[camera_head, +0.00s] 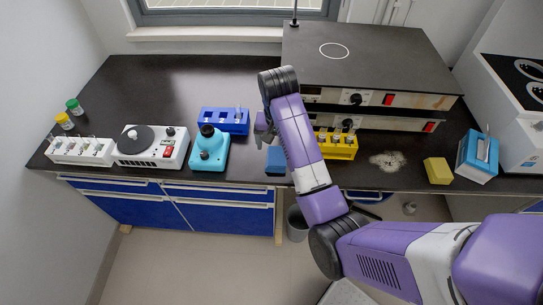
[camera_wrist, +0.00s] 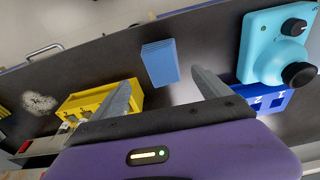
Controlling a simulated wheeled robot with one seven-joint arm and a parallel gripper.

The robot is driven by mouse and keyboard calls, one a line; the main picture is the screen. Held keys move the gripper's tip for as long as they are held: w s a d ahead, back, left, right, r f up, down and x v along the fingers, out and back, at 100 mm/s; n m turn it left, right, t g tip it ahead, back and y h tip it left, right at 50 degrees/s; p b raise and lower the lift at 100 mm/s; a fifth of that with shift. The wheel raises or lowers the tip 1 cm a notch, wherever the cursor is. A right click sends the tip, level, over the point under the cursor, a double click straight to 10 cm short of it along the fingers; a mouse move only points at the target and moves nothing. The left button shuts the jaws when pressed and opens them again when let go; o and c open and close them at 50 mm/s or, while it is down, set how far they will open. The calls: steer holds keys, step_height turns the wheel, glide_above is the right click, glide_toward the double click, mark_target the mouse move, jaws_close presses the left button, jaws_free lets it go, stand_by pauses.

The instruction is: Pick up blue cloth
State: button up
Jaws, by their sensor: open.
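The blue cloth (camera_head: 275,160) is a small folded stack. It lies flat on the dark bench near its front edge, between the turquoise device and the yellow rack. My gripper (camera_head: 264,130) hangs above the bench just behind the cloth in the head view, partly hidden by my arm. In the wrist view the cloth (camera_wrist: 160,62) shows whole, ahead of and between the two grey fingers. My gripper (camera_wrist: 163,80) is open and empty. It appears apart from the cloth; the exact height above it is hard to tell.
The turquoise device (camera_head: 208,150) and blue rack (camera_head: 224,121) stand left of the cloth. The yellow rack (camera_head: 338,145) is on its right. White powder (camera_head: 388,161), a yellow sponge (camera_head: 438,171) and a blue box (camera_head: 478,156) are further right. A hotplate (camera_head: 365,60) stands behind.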

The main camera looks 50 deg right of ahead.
steer(key=shift+w+d+f+p, duration=0.2)
steer(key=shift+w+f, duration=0.05)
steer(key=shift+f, duration=1)
steer(key=shift+w+d+f+p, duration=0.15)
steer(key=shift+w+f+p, duration=0.1)
steer(key=shift+f, duration=0.95)
steer(key=shift+w+d+f+p, duration=0.15)
steer(key=shift+w+d+f, duration=0.1)
steer(key=shift+f, duration=1)
steer(key=c, duration=1.4)
steer(key=shift+r, duration=0.15)
steer(key=shift+c, duration=0.2)
step_height(320, 180, up, 12)
step_height(320, 180, up, 8)
steer(key=p, duration=0.4)
glide_above(276, 156)
steer(key=shift+w, duration=0.1)
